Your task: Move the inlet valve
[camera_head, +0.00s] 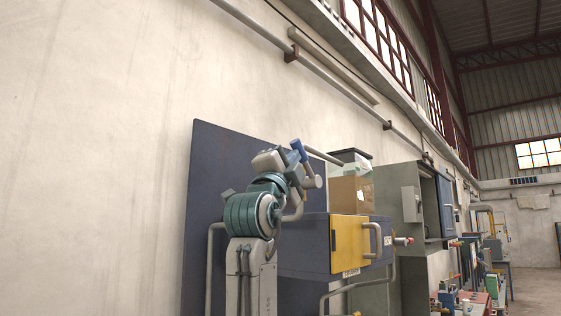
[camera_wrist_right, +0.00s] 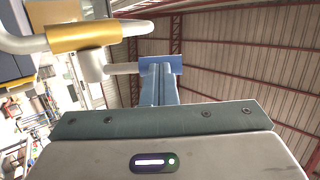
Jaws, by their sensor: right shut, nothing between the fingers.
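What looks like the inlet valve (camera_wrist_right: 92,65) is a grey body on a pale pipe with a brass-coloured band (camera_wrist_right: 85,37), at upper left in the right wrist view. A grey stem runs from it toward my fingertips. In the head view, a grey cylindrical part of it (camera_head: 312,183) shows just beyond my gripper. My right gripper (camera_head: 299,151) has blue fingers and is shut and empty. Its blue fingertips (camera_wrist_right: 160,65) are at the stem's end; I cannot tell if they touch. My arm hides part of the pipework in the head view. My left gripper is out of view.
A dark blue panel (camera_head: 205,165) stands against the wall behind my arm. A blue cabinet with a yellow door (camera_head: 350,244) is at right, with a cardboard box (camera_head: 351,195) on top. A grey-green cabinet (camera_head: 400,205) stands beyond. Open floor shows at far right.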

